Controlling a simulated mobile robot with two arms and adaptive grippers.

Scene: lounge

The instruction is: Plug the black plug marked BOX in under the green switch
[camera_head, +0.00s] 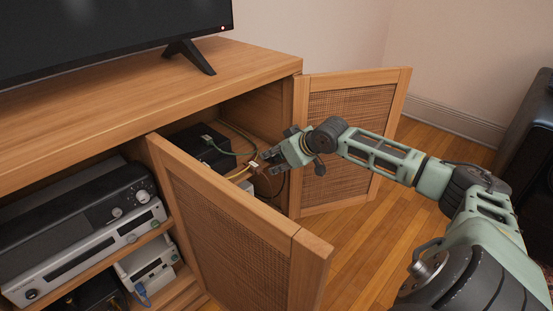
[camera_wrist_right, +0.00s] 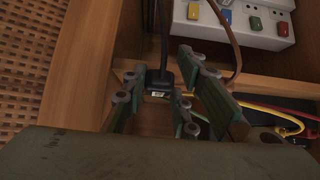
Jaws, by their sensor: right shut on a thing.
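My right gripper (camera_head: 268,157) reaches into the open cabinet, between its two doors. In the right wrist view the gripper (camera_wrist_right: 165,92) is shut on a black plug (camera_wrist_right: 160,80) whose black cord runs up the picture. A small pale mark shows at the plug's end, too small to read. A white power strip (camera_wrist_right: 250,34) lies at the top of that view, apart from the plug. The sockets are hard to make out. My left gripper is not in view.
The near door (camera_head: 230,225) and far door (camera_head: 345,135) stand open around my arm. A black box (camera_head: 200,145) sits inside the cabinet. Brown, yellow and red cables (camera_wrist_right: 285,112) run near the gripper. A wooden edge (camera_wrist_right: 270,84) lies between it and the strip.

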